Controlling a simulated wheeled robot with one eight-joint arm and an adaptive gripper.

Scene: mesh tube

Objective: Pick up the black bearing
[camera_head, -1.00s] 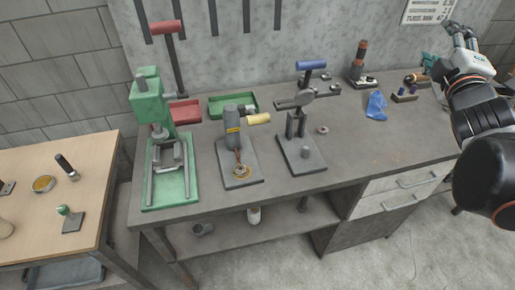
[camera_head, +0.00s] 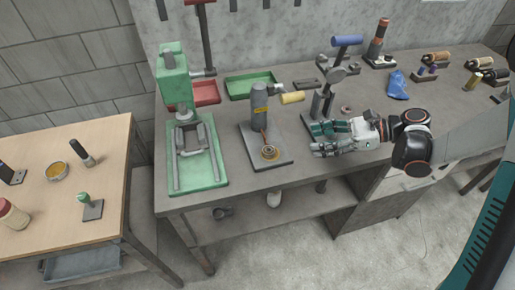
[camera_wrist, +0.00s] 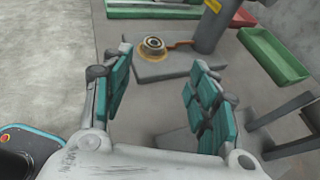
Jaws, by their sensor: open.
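The black bearing (camera_head: 269,153), a small dark ring, sits on a yellowish ring on the flat grey base (camera_head: 284,164) of the grey press. In the wrist view the bearing (camera_wrist: 153,44) lies beyond the fingertips, with a brown strip running from it towards the press post. My gripper (camera_head: 316,139) is to the right of the bearing, over the bench, with its fingers pointing left. Its teal-padded fingers (camera_wrist: 160,88) are spread and empty, apart from the bearing.
The grey press body (camera_head: 259,108) with its yellow handle stands behind the bearing. Red (camera_head: 206,101) and green (camera_head: 238,92) trays lie at the back.

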